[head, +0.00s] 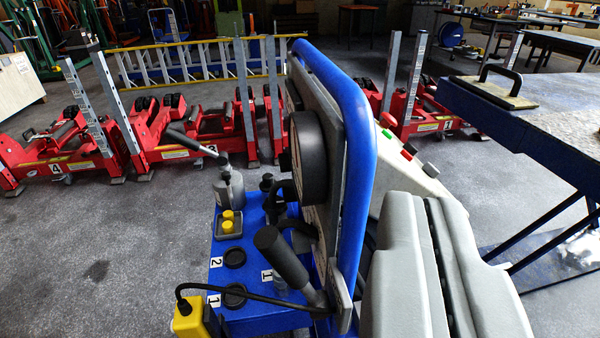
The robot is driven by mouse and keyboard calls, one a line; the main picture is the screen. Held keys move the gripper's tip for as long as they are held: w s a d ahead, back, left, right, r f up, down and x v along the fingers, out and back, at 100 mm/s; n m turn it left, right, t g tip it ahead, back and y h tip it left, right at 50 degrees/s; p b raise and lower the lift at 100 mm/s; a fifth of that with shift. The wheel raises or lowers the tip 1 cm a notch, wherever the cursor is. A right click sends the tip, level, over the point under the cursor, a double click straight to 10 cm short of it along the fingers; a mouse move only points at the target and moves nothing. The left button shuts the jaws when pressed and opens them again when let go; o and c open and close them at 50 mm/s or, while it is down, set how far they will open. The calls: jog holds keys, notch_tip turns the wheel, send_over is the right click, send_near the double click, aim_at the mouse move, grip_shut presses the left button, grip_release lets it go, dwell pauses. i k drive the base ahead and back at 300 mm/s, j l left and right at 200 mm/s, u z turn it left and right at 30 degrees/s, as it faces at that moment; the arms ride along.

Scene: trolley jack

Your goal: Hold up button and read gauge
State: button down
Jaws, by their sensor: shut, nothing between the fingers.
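A sloped light-grey control panel (412,170) sits right of the blue tube frame. The gauge may be the round black housing (308,155) left of the frame.
The blue tube frame (362,130) rises close left of my gripper. A blue base (250,265) holds a black-handled lever (280,255) and yellow caps (228,220). A yellow box (190,318) hangs lower left. A blue table (535,110) stands right. Red jacks (170,140) line the back.

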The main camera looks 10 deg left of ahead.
aim_at(429, 168)
jog(key=j+z, duration=0.45)
jog(key=k+j+z, duration=0.1)
jog(key=j+z, duration=0.15)
jog(key=z, duration=0.2)
jog(key=k+j+z, duration=0.1)
jog(key=j, duration=0.35)
jog(key=k+j, duration=0.3)
jog(key=j, duration=0.15)
jog(key=k+j+z, duration=0.15)
jog(key=j, duration=0.3)
jog(key=k+j, duration=0.3)
jog(key=j+z, duration=0.05)
jog(key=j, duration=0.05)
